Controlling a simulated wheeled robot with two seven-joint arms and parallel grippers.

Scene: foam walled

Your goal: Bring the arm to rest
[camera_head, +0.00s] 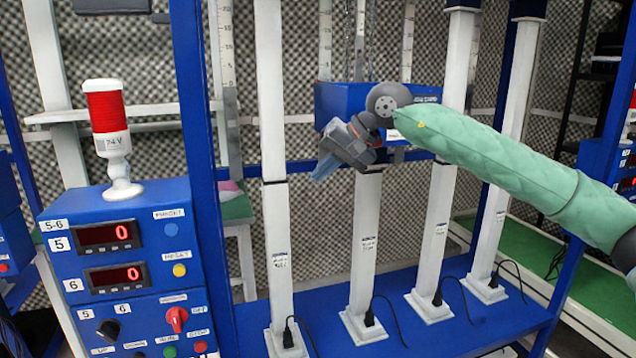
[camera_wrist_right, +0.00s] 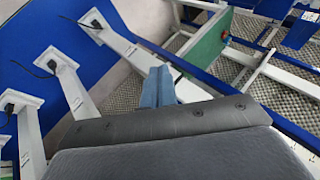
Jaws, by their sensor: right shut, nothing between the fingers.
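My right arm (camera_head: 500,160) comes in from the right in the head view, in a green padded sleeve, and reaches across in front of the white posts. My right gripper (camera_head: 322,167) hangs at its end, pointing down and left, with blue fingers. The fingers are shut with nothing between them. In the right wrist view the blue fingers (camera_wrist_right: 158,88) show close together beyond the dark gripper body. My left gripper is in neither view.
A blue control box (camera_head: 130,245) with a red beacon (camera_head: 108,112) stands at the left. Several white posts (camera_head: 275,230) rise from a blue base (camera_head: 470,325) with black cables. A blue upright (camera_head: 197,130) stands left of the gripper. A blue box (camera_head: 335,98) sits behind the wrist.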

